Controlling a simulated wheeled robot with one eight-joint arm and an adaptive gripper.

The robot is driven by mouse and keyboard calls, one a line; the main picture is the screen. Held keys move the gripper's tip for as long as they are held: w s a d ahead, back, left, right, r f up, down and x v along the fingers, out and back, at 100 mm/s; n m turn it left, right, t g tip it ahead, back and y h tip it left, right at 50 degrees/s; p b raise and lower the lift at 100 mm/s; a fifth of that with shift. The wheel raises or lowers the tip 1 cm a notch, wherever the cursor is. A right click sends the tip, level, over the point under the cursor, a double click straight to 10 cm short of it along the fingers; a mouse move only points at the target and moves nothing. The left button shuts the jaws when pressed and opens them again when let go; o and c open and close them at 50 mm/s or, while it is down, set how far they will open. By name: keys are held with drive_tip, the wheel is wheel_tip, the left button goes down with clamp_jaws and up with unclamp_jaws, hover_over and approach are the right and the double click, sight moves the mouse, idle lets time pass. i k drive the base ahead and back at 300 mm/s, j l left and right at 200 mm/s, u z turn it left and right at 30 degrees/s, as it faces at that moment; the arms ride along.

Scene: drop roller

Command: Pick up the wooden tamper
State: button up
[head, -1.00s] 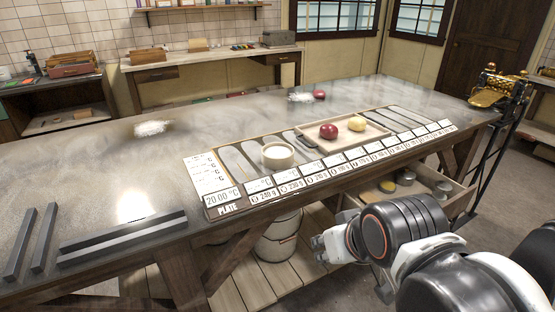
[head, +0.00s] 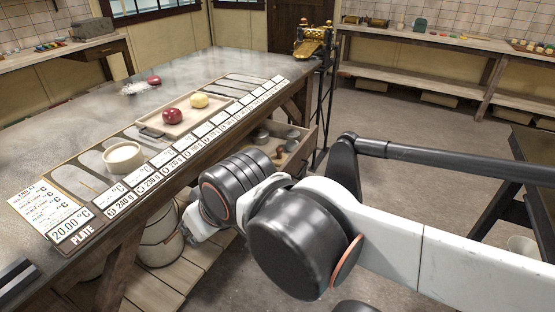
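I cannot make out the wooden tamper for certain in the head view. Several small round items (head: 261,136) lie in an open drawer (head: 303,150) under the far part of the bench, too small to identify. My arm crosses the lower middle of the view. My gripper (head: 192,232) is at its left end, low in front of the bench and beside a bucket. It is small and partly hidden by my wrist, so I cannot see whether its fingers are apart.
The long bench (head: 58,118) carries a row of labelled plates, a white bowl (head: 123,157) and a tray (head: 166,126) with a red and a yellow ball. A brass machine (head: 313,42) stands at the far end. A bucket (head: 160,238) is below.

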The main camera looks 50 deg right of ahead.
sight(279, 158)
drive_tip(key=z, duration=1.35)
drive_tip(key=i+j, duration=0.4)
drive_tip(key=i, duration=0.15)
drive_tip(key=i+j, duration=0.4)
drive_tip(key=i, duration=0.2)
drive_tip(key=l+z, duration=0.15)
drive_tip(key=l, duration=0.35)
drive_tip(key=j+u, duration=0.15)
drive_tip(key=j, duration=0.45)
